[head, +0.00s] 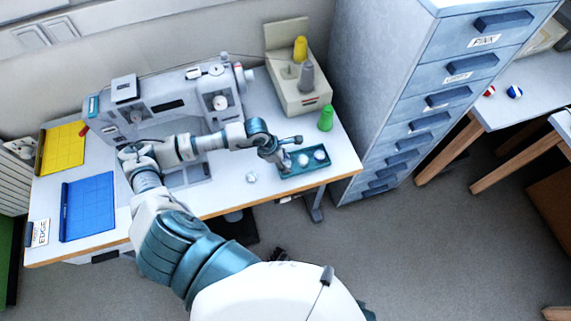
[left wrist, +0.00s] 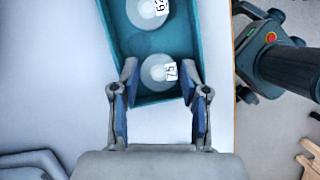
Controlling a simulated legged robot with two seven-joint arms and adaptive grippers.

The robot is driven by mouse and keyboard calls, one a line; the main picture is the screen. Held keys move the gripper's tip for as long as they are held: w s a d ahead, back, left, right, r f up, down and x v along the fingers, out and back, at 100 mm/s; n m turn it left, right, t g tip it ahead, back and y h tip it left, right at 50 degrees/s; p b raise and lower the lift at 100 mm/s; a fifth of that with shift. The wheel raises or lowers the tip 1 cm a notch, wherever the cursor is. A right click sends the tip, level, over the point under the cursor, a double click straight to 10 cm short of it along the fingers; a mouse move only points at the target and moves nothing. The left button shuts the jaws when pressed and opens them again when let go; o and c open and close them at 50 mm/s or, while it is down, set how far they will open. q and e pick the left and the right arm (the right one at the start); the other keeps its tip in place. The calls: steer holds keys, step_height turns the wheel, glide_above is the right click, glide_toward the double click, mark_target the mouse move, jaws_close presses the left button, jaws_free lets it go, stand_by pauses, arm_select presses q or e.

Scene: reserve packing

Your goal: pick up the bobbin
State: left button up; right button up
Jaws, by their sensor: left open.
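A teal tray (head: 291,174) stands near the front right edge of the sewing table. It holds two pale round bobbins. The nearer bobbin (head: 303,160) carries a label that looks like "75" in the left wrist view (left wrist: 156,75); the farther bobbin (head: 320,156) has another label, partly cut off in that view (left wrist: 148,12). A third small pale piece, perhaps a bobbin (head: 251,177), lies on the table left of the tray. My left gripper (left wrist: 159,72) is open and empty, its fingertips over the tray's end on either side of the nearer bobbin. My right gripper is not in view.
A sewing machine (head: 165,100) stands behind my left arm. A thread stand (head: 300,95) with yellow and grey spools and a green cone (head: 326,118) are behind the tray. A blue drawer cabinet (head: 400,90) stands close at the right. Yellow and blue mats lie left.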

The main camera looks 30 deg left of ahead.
arm_select(q)
steer(key=shift+d, duration=0.2)
steer(key=shift+c, duration=0.5)
steer(key=c, duration=0.4)
steer(key=shift+a, duration=0.1)
